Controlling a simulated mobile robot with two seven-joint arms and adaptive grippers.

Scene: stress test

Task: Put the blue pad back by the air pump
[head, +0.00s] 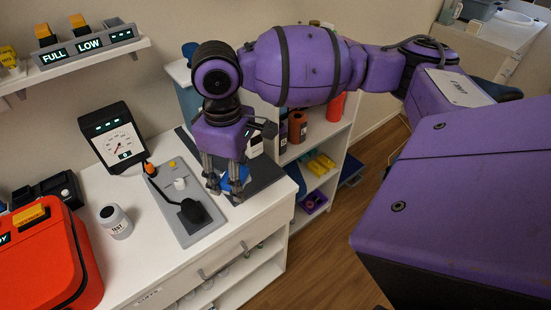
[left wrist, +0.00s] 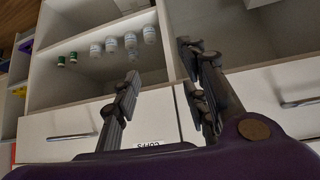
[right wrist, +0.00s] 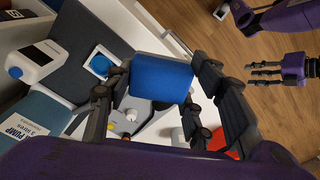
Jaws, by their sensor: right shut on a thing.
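The blue pad (right wrist: 160,78) sits between the fingers of my right gripper (right wrist: 163,100) in the right wrist view. The gripper is shut on it. In the head view my right gripper (head: 226,184) is over the back right of the counter, and part of the blue pad (head: 236,178) shows between its fingers. I cannot tell whether the pad touches the surface below. A grey plate (head: 160,196) with a black bulb (head: 193,211) lies just left of this gripper. My left gripper (left wrist: 165,98) is open and empty, facing the cabinet front; it also shows in the right wrist view (right wrist: 265,72).
A dark mat (head: 264,175) lies beside the right gripper. A white item with a blue disc (right wrist: 103,64) and a white bottle (right wrist: 38,60) stand near it. A gauge (head: 115,142), a white jar (head: 115,222) and a red case (head: 45,260) stand further left. An open shelf (head: 316,150) is at right.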

